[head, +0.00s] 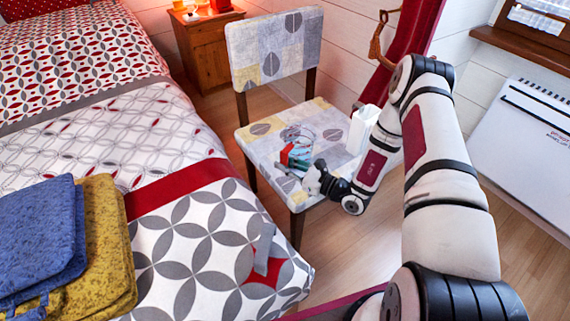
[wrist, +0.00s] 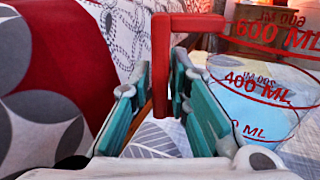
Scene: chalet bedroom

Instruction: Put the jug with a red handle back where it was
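The clear measuring jug (head: 303,134) with red markings is at the chair seat in the head view. Whether it rests on the seat or hangs just above it, I cannot tell. In the wrist view the jug (wrist: 262,95) is on the right, cut off by the frame edge. Its red handle (wrist: 161,60) stands upright between the teal finger pads. My gripper (wrist: 162,75) appears shut on the handle, one pad on each side. In the head view my gripper (head: 297,165) reaches in low over the seat's front edge, partly covering the jug's lower part.
The patterned chair (head: 262,143) stands beside the bed (head: 195,235). A white box-like container (head: 363,130) is at the seat's right side, close to my arm. Blue (head: 38,235) and mustard (head: 108,245) cushions lie on the bed. A wooden nightstand (head: 207,50) is behind.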

